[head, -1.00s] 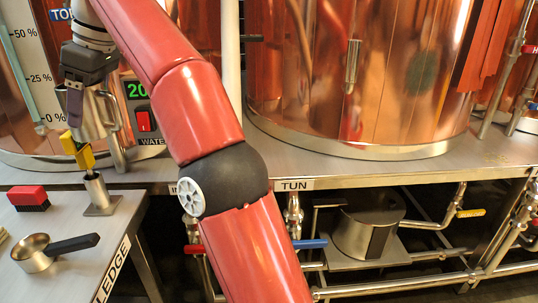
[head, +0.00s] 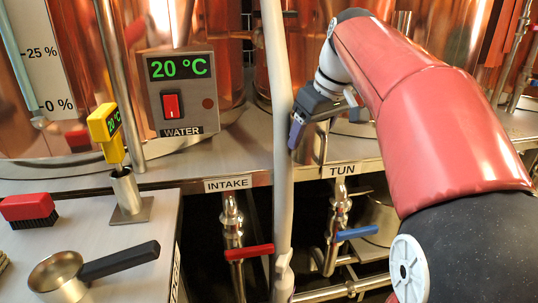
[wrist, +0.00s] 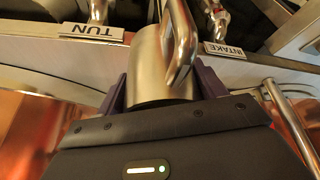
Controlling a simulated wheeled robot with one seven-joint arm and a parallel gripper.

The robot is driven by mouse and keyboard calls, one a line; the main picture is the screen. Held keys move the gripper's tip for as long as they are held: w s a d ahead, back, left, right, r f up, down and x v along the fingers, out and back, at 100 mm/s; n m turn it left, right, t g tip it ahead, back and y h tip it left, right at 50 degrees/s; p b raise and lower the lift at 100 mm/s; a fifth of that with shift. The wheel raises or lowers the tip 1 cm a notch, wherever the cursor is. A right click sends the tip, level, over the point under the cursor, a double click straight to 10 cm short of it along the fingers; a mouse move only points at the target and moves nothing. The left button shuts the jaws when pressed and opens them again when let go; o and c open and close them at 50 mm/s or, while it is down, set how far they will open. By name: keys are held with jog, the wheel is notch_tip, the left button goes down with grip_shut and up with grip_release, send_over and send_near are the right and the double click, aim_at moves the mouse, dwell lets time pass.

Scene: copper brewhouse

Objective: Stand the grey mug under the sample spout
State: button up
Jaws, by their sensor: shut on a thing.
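My gripper (head: 309,137) is in front of the copper vessels, above the bench edge between the INTAKE and TUN labels in the head view. In the wrist view my gripper (wrist: 155,92) is shut on the grey mug (wrist: 145,65), a shiny metal cylinder. Its handle (wrist: 181,45) points up in that picture, away from the gripper body. I cannot tell which fitting is the sample spout. A tap with a blue lever (head: 356,233) hangs below the TUN label (head: 345,170).
A red-levered tap (head: 249,252) hangs below the INTAKE label (head: 228,183). A pale upright pipe (head: 277,90) stands close left of my gripper. A ledge (head: 85,225) at left bears a saucepan (head: 60,275), a red brush (head: 28,208) and a yellow thermometer (head: 107,135) in a metal stand.

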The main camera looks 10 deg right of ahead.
jog(key=shift+s+d+f, duration=0.25)
jog(key=shift+d+f, duration=0.1)
jog(key=shift+d, duration=0.05)
jog(key=shift+w+f, duration=0.1)
jog(key=shift+w, duration=0.2)
jog(key=w+a+p, duration=0.1)
jog(key=w+a, duration=0.1)
jog(key=w, duration=0.3)
jog(key=w+a+p, duration=0.1)
jog(key=w+a, duration=0.1)
jog(key=w, duration=0.3)
jog(key=w+a+p, duration=0.1)
jog(key=w+a, duration=0.1)
jog(key=w, duration=0.4)
jog(key=shift+w, duration=0.1)
jog(key=shift+f+b, duration=0.55)
jog(key=shift+f, duration=1.2)
jog(key=shift+f, duration=0.2)
jog(key=o, duration=1)
jog(key=shift+o, duration=0.2)
